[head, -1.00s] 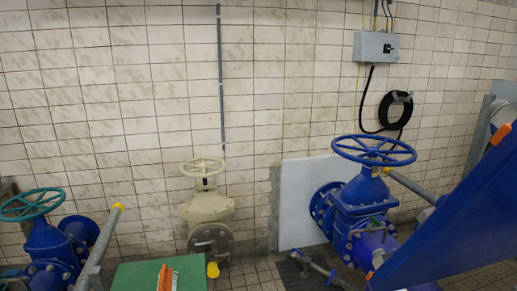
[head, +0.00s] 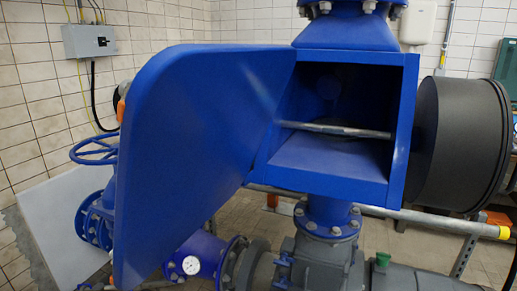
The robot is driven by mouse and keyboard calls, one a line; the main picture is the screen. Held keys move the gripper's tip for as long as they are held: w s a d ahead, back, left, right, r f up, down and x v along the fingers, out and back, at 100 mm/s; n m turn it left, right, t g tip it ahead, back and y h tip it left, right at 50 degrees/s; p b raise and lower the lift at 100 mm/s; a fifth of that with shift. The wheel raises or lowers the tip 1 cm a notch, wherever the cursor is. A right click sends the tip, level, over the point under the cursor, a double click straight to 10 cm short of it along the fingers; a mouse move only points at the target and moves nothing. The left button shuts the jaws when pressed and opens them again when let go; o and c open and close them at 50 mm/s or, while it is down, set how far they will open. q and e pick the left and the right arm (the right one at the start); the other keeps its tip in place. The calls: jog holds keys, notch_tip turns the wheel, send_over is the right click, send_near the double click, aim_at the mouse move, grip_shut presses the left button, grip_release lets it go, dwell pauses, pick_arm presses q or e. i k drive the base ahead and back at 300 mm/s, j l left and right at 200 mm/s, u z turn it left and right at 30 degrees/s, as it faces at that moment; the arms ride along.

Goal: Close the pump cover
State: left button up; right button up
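The blue pump cover (head: 195,140) is a large flat panel with rounded corners, standing wide open to the left of the blue pump housing (head: 398,150). It meets the housing along the housing's left edge. The housing's square opening faces me, and a thin metal rod (head: 335,129) runs across inside it. Neither of my grippers shows in the head view.
A dark grey motor cylinder (head: 460,143) sits right of the housing. A grey rail (head: 420,217) with a yellow end runs below it. A blue valve handwheel (head: 95,149) stands behind the cover at left. Flanged pipework (head: 325,225) fills the space underneath.

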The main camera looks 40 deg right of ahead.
aim_at(195, 121)
jog(key=i+z, duration=0.1)
jog(key=z, duration=0.3)
jog(key=j+z, duration=0.1)
jog(key=z, duration=0.35)
jog(key=i+j+z, duration=0.1)
jog(key=z, duration=0.3)
jog(key=j+z, duration=0.15)
jog(key=z, duration=0.3)
jog(key=i+j+z, duration=0.1)
jog(key=z, duration=0.3)
jog(key=j, duration=0.85)
jog(key=i+z, duration=0.05)
